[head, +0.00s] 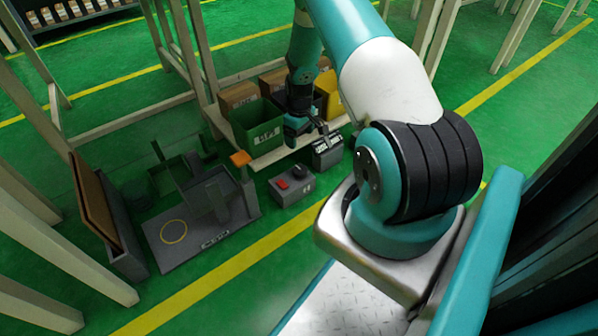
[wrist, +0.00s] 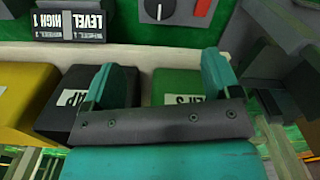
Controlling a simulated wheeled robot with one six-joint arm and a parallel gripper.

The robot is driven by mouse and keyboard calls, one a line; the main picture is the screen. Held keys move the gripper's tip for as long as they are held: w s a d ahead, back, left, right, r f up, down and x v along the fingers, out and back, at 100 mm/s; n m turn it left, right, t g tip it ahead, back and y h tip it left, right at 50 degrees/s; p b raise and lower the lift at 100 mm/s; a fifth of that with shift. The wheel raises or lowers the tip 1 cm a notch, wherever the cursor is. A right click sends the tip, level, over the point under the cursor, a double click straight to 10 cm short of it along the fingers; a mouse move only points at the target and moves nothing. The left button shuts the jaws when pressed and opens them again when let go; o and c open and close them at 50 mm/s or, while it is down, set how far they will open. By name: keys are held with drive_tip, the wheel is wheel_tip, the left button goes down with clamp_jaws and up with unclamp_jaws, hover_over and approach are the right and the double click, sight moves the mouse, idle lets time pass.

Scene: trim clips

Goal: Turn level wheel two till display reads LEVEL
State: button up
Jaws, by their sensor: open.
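A small dark display unit (head: 327,150) stands beside the shelf front in the head view. It also shows at the top left of the wrist view (wrist: 75,24), upside down, with panels that appear to read "LEVEL" and "HIGH 1" and smaller rows too fine to read. I cannot make out level wheel two for certain. My gripper (head: 303,132) hangs by the bins just behind and left of the display unit in the head view. In the wrist view my gripper (wrist: 160,82) has its two teal fingers wide apart with nothing between them, apart from the display unit.
A grey control box (head: 291,186) with a red button and black knob sits in front of the shelf. A green bin (head: 258,127) and a yellow bin (head: 330,95) stand behind. A grey fixture plate (head: 190,245) with a yellow ring lies left. Green floor lies in front.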

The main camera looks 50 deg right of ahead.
sight(300, 168)
wheel_tip(300, 168, down, 17)
drive_tip(key=b, duration=0.8)
drive_tip(key=shift+r, duration=0.2)
drive_tip(key=c, duration=0.9)
drive_tip(key=shift+r, duration=0.1)
drive_tip(key=shift+m, duration=0.3)
drive_tip(key=m+p, duration=0.1)
drive_tip(key=m, duration=0.1)
drive_tip(key=shift+r+m+p, duration=0.1)
drive_tip(key=shift+m+p, duration=0.3)
drive_tip(key=m+p, duration=0.1)
drive_tip(key=m, duration=0.3)
drive_tip(key=shift+d+m, duration=0.15)
drive_tip(key=shift+m, duration=0.15)
drive_tip(key=shift+p, duration=0.3)
